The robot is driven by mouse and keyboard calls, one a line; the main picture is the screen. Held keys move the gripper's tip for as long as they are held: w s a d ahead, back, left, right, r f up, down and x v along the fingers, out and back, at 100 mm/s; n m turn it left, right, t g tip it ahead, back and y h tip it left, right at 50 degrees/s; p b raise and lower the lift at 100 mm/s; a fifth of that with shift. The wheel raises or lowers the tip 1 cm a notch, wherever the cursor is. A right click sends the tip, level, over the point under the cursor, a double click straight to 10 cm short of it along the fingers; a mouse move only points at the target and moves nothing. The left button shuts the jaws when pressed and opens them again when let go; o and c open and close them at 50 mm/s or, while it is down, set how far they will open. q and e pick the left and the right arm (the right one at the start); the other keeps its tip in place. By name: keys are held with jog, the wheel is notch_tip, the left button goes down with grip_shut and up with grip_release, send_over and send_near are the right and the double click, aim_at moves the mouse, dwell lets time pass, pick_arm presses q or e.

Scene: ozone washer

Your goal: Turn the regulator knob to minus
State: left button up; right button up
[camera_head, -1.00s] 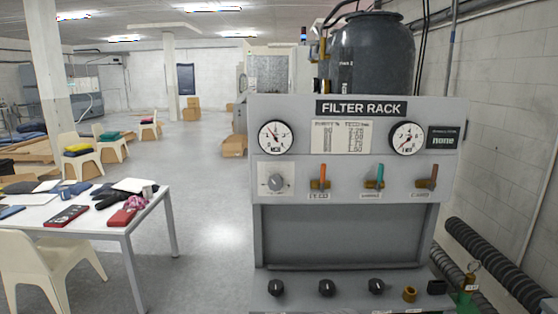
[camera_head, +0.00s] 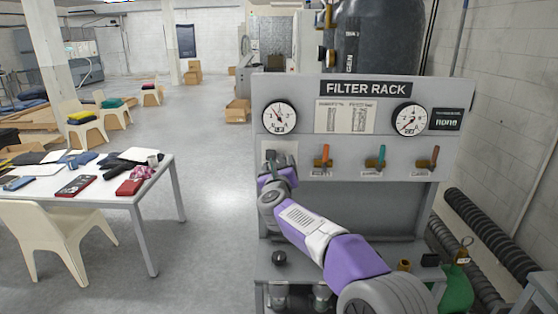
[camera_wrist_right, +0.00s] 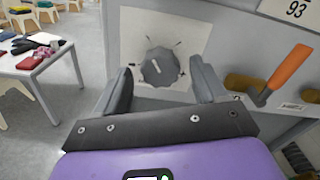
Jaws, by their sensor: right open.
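The regulator knob (camera_wrist_right: 159,66) is a dark grey ridged dial on a light square plate (camera_wrist_right: 190,35) with small marks around it. In the right wrist view its white pointer line leans up. My right gripper (camera_wrist_right: 160,85) is open, with one finger left and one finger right of the knob. I cannot tell whether the fingers touch it. My left gripper is not in view.
The filter rack panel (camera_head: 300,90) carries two gauges, one of them the left gauge (camera_head: 280,117). An orange lever (camera_wrist_right: 288,72) is close to the right of my right gripper. Lower dark knobs stand on the ledge. A white table (camera_head: 110,195) is at the left.

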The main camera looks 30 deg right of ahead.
jog(key=shift+p+x, duration=0.3)
jog(key=shift+x, duration=1.05)
jog(key=shift+c, duration=0.5)
jog(key=c, duration=0.9)
